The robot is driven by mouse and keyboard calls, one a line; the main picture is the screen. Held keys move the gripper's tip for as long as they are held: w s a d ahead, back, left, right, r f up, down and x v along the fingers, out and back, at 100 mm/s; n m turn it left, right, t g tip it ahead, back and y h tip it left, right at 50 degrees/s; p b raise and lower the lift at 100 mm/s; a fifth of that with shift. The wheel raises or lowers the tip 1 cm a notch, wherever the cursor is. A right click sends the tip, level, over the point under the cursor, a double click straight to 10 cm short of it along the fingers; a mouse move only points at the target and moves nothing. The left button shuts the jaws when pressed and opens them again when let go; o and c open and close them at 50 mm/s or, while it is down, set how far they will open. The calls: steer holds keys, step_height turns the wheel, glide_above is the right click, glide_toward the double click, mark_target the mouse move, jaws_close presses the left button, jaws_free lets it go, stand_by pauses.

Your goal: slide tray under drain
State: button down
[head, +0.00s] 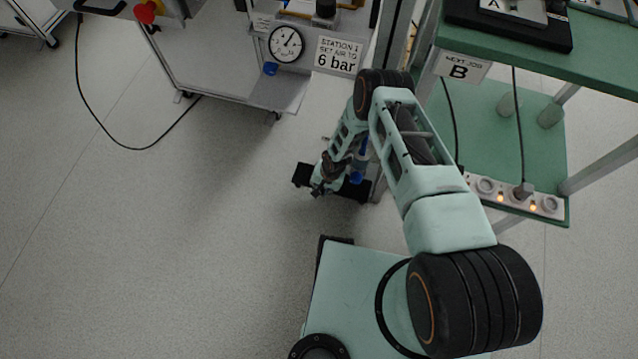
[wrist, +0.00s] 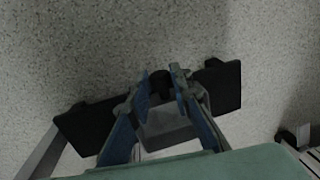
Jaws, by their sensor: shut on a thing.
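The black tray (head: 301,174) lies low at the floor by the foot of the workstation post, partly hidden by my gripper. In the wrist view the tray (wrist: 222,88) shows as dark parts to the left and right of my fingers. My gripper (head: 326,186) reaches down over it. In the wrist view my gripper (wrist: 161,85) has its blue-padded fingers on either side of a dark knob (wrist: 160,78) at the tray's middle, shut on it. A blue part (head: 358,172) shows just right of my gripper, above the tray; I cannot tell surely whether it is the drain.
A workstation with a gauge (head: 286,44) and a "6 bar" sign (head: 337,55) stands behind. A green shelf (head: 515,150) with a power strip (head: 547,205) stands to the right. A black cable (head: 100,125) loops on the floor at left. Floor left of the tray is clear.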

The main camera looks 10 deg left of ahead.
steer(key=c, duration=1.7)
jaws_free()
steer(key=shift+c, duration=0.2)
steer(key=shift+w+a, duration=0.1)
steer(key=shift+a, duration=0.05)
